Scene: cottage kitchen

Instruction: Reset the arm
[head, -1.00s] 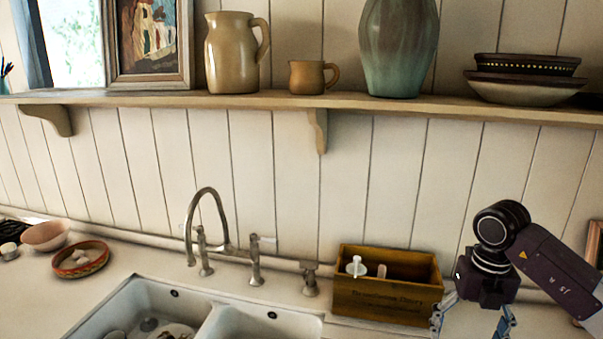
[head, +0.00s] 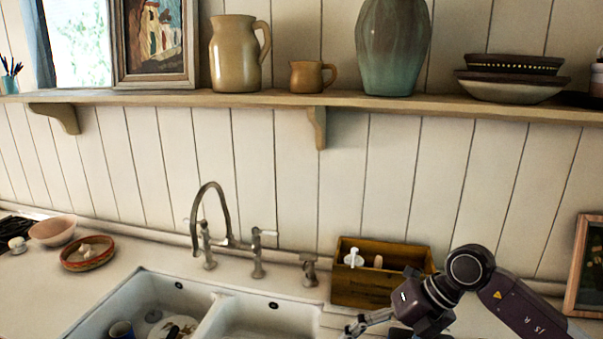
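My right arm comes in from the right, dark purple with round black joints. Its gripper (head: 375,328) is low in the head view, in front of the wooden box (head: 365,292) and near the right end of the sink. One silvery finger is spread out to the left of the gripper body; the other is mostly cut off by the bottom edge. I see nothing held in it. My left arm and gripper are out of view.
A white double sink (head: 150,287) with a tall faucet (head: 222,215) lies left of the gripper. A bowl (head: 53,231) and a red dish (head: 88,254) stand at left. A shelf (head: 270,98) holds pottery above. A picture frame (head: 588,265) leans at right.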

